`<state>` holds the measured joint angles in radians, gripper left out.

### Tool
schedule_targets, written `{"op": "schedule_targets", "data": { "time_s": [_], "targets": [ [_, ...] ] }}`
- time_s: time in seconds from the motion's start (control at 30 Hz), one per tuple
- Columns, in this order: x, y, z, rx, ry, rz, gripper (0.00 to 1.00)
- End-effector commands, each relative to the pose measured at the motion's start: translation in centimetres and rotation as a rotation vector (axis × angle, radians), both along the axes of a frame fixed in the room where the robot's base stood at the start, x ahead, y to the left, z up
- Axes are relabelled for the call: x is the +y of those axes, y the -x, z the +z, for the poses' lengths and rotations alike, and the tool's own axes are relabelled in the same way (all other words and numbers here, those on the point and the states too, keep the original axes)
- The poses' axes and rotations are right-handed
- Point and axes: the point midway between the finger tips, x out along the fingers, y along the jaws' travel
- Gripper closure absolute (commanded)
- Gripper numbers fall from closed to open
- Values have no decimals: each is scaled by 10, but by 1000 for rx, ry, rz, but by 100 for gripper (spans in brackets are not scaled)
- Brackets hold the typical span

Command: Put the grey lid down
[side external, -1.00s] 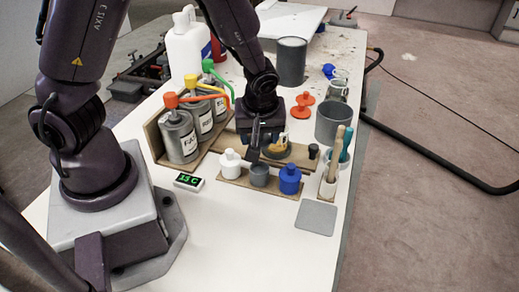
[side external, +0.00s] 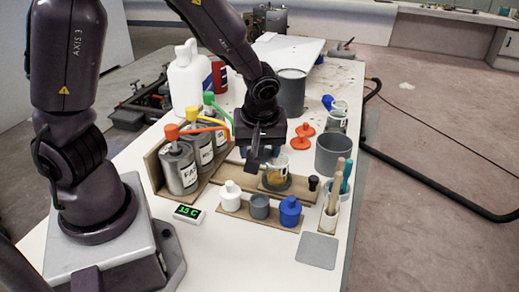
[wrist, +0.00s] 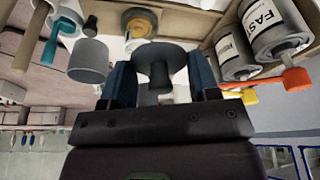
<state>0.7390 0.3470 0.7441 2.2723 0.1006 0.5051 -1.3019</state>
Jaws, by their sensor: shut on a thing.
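The grey lid (wrist: 158,55) is a round disc with a stem, seen in the wrist view between my blue fingers. My gripper (wrist: 160,88) is shut on its stem. In the side view my gripper (side external: 262,165) hangs behind the small grey cup (side external: 259,207), above the wooden boards, and I cannot clearly make out the lid there. A grey square mat (side external: 317,250) lies bare on the white table at the front right.
A white bottle (side external: 230,196) and a blue bottle (side external: 290,211) flank the small cup. A larger grey pot (side external: 333,155) and upright handles (side external: 335,190) are at the right.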

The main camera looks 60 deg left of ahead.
Motion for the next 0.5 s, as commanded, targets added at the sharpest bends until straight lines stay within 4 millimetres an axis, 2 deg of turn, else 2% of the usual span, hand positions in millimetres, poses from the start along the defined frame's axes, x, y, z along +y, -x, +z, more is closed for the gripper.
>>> {"op": "schedule_targets", "data": {
  "time_s": [0.27, 0.37, 0.5],
  "targets": [
    [-3, 0, 0, 0, 0, -9, 67],
    [-18, 1, -2, 0, 1, -58, 67],
    [-56, 14, -12, 3, 0, -168, 67]
  ]
}}
